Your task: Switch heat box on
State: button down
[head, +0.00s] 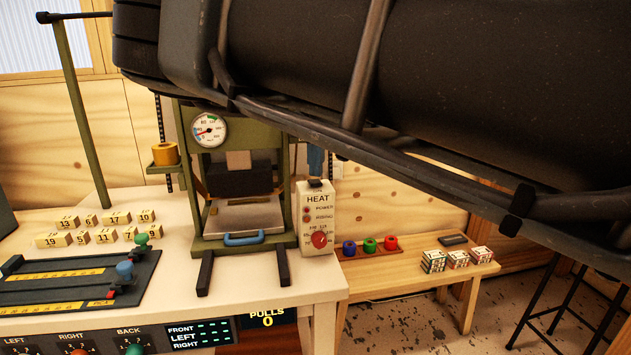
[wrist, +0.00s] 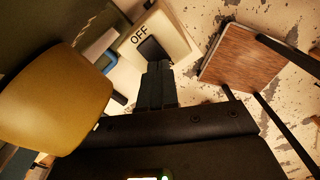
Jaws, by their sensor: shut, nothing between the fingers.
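The heat box (head: 317,220) is a cream box beside the press, with a HEAT label, small lamps and a red knob (head: 320,239) on its front. Its top, with a black switch (wrist: 152,49) beside the word OFF, shows in the wrist view. In the head view the switch (head: 315,183) is small and dark. My gripper (wrist: 157,68) is shut and empty. Its fingertips overlap the near edge of the switch in the wrist view; I cannot tell whether they touch it. In the head view my arm covers the upper right.
The green press (head: 242,234) with a gauge and blue handle stands left of the box. A yellow roll (head: 165,154) sits beside it. A low wooden bench (head: 410,265) at right holds coloured rings and small stacks. A stool (wrist: 245,60) stands beyond the box.

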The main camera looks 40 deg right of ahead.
aim_at(316, 183)
jog(key=shift+f+b, duration=0.45)
jog(key=shift+f, duration=0.55)
dwell(0.7)
jog(key=shift+r, duration=0.15)
jog(key=shift+r+p, duration=2.45)
jog(key=shift+r, duration=1)
